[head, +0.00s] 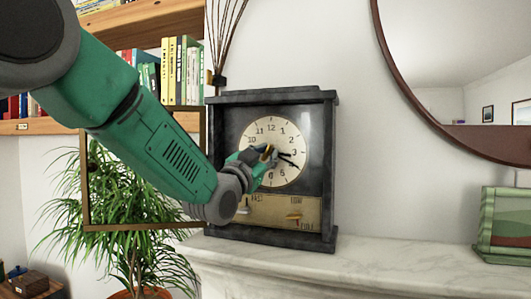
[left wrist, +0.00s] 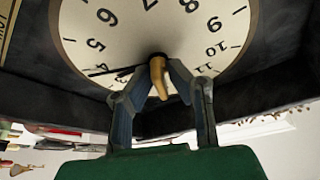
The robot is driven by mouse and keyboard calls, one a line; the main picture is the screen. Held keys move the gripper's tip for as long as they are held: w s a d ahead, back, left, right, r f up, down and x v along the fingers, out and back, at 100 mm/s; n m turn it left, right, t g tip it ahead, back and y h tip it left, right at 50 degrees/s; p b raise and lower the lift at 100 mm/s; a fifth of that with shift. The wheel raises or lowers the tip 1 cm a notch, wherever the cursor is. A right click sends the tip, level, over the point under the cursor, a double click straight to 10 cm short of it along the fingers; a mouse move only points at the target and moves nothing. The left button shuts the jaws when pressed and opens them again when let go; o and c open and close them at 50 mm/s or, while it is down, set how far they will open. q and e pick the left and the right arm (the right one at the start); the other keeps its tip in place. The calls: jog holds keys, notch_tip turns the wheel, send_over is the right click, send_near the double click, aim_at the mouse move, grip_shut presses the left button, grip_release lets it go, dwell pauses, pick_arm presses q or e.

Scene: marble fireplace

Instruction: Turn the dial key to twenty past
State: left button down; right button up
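The dial key (left wrist: 158,76) is a small brass-coloured piece at the centre of the white clock dial (head: 262,130), which sits in a dark stone case. My left gripper (head: 268,154) is at the dial's centre. In the left wrist view its two fingertips (left wrist: 158,72) close in on the key from both sides and appear to touch it. In the head view the black hands (head: 287,157) point right, one just past 3 and the longer near 4. The gripper partly hides the dial's lower left. My right gripper is not in view.
Below the dial a brass plate (head: 273,213) carries a small lever (head: 294,217). The clock stands on a marble mantel (head: 400,257). A green box (head: 505,225) is at the right, a round mirror (head: 455,60) above. A plant (head: 125,210) and bookshelves are left. The mantel between clock and box is clear.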

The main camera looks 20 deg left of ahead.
pick_arm(q)
jog(key=shift+a+m+h+b, duration=0.1)
jog(key=shift+m+h+b, duration=0.2)
jog(key=shift+m+b, duration=0.2)
jog(key=shift+r, duration=0.1)
jog(key=c, duration=1.7)
grip_release()
jog(key=shift+a, duration=0.1)
jog(key=shift+s+f, duration=0.2)
jog(key=shift+s, duration=0.15)
jog(key=v, duration=1.1)
jog(key=shift+s+a+r, duration=0.2)
jog(key=shift+s+r, duration=0.05)
